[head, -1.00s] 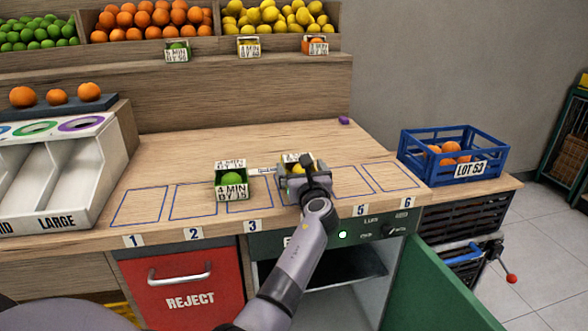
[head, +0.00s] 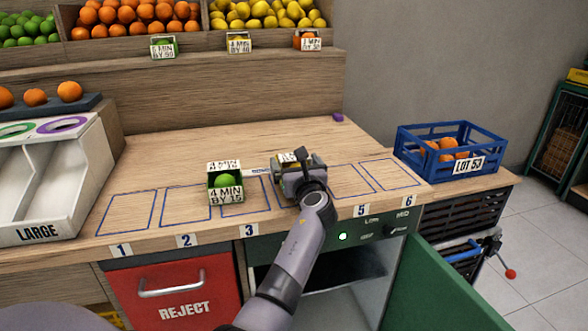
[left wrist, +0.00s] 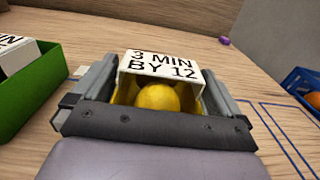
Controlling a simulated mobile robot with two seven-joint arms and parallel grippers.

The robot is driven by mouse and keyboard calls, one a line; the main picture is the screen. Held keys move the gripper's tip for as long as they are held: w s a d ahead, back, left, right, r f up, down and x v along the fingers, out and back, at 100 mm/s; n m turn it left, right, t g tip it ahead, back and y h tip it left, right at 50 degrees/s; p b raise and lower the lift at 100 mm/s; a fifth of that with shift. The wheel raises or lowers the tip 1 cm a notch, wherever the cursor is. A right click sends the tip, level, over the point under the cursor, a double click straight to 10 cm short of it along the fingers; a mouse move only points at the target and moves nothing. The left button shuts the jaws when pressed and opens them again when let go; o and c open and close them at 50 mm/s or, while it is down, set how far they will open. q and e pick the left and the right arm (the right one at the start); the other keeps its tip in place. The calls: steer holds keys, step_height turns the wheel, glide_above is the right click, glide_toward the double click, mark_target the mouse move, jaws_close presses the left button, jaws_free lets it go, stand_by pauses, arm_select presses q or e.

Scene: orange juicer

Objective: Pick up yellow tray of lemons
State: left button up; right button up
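The yellow tray (left wrist: 123,91) holds a lemon (left wrist: 158,98) and has a white label reading "3 MIN BY 12" (left wrist: 160,65). It sits between the two fingers of my left gripper (left wrist: 160,95), which press close along both sides. In the head view my left gripper (head: 302,172) covers most of the tray, over the fourth marked slot. Its label (head: 288,157) shows only in part. The tray's underside is hidden, so I cannot tell whether it touches the counter. My right gripper is not in view.
A green tray with a lime (head: 225,182) stands just left, above slot 3; its green wall (left wrist: 25,95) shows in the wrist view. Slots 1, 2, 5 and 6 on the counter (head: 150,160) are clear. A blue crate of oranges (head: 408,148) stands right. A green door (head: 425,285) hangs open below.

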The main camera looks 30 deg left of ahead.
arm_select(q)
steer(key=c, duration=0.8)
steer(key=shift+c, duration=0.2)
steer(key=shift+r, duration=0.1)
